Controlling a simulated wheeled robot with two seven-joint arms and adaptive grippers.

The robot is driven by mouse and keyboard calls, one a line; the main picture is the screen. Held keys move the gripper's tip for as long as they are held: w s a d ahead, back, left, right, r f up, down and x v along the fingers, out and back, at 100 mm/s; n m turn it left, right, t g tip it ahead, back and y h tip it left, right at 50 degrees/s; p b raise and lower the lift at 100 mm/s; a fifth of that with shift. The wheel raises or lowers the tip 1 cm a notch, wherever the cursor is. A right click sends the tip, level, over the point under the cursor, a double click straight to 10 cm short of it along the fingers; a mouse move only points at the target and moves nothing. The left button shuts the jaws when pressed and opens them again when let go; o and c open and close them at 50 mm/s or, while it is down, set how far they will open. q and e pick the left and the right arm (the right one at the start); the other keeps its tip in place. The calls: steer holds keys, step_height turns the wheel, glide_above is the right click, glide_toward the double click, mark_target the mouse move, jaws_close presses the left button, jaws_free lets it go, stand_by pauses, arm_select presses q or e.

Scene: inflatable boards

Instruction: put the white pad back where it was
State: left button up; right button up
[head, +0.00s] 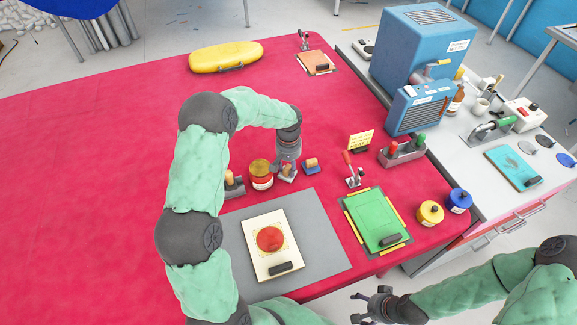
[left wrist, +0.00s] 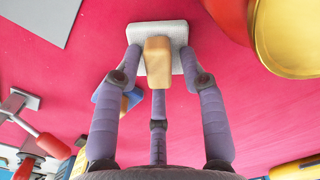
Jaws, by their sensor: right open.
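The white pad (left wrist: 180,34) is a small flat block with a wooden handle (left wrist: 157,62). In the head view the pad (head: 289,178) is at the red table's middle, between a red jar and a blue pad. My left gripper (head: 287,163) is right above it, pointing down. In the left wrist view its fingers (left wrist: 159,62) surround the handle, two at the pad's sides and one below. I cannot tell if they press on it, or if the pad touches the table. My right gripper (head: 368,305) is open and empty at the bottom, off the table's front edge.
The red jar (head: 261,181) stands close left of the pad, the blue pad (head: 311,168) close right. A grey mat (head: 318,252) with a cream board (head: 257,226) lies in front. A toggle clamp (head: 353,178) and green board (head: 377,218) are to the right.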

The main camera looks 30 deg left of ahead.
mark_target(289, 166)
arm_select(q)
steer(key=shift+r, duration=0.1)
steer(key=shift+r, duration=0.25)
step_height(289, 166, up, 12)
steer(key=p, duration=0.3)
steer(key=shift+f, duration=0.2)
stand_by(1.2)
